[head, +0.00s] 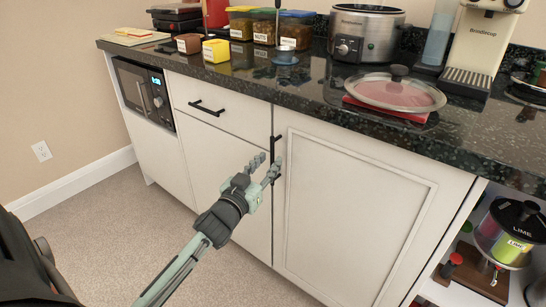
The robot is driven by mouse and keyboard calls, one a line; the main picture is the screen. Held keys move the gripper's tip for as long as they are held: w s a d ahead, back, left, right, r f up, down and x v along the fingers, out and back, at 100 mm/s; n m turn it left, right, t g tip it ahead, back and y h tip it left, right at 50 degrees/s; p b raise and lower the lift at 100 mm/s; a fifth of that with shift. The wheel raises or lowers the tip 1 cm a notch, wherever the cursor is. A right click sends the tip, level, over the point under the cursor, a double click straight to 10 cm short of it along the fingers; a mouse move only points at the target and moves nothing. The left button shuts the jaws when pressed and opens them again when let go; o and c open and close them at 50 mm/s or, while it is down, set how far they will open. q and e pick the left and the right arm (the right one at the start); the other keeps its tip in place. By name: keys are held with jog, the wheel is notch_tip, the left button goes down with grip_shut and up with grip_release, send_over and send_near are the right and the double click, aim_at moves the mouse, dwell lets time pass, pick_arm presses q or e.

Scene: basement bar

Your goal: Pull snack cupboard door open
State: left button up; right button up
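A white cupboard door (345,215) with a raised frame stands shut under the dark counter. A black vertical bar handle (276,146) is at its upper left edge. My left gripper (269,162) reaches up from the lower left, and its fingertips are close to the lower part of this handle. The two fingers are apart, with a gap between them. I cannot tell whether they touch the handle. Nothing shows as held. My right gripper is out of view. No label on the door shows, so I cannot confirm that it is the snack cupboard.
A drawer with a black handle (207,108) sits left of the door, beside a built-in microwave (144,93). The counter (300,88) holds several food tubs, a slow cooker (366,34), a glass lid (395,92) and a coffee machine (478,45). Open shelves are at right. Carpet (140,225) is clear at left.

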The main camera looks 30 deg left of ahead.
pick_arm(q)
jog(key=shift+w+a, duration=0.2)
jog(key=shift+w, duration=1.35)
grip_shut()
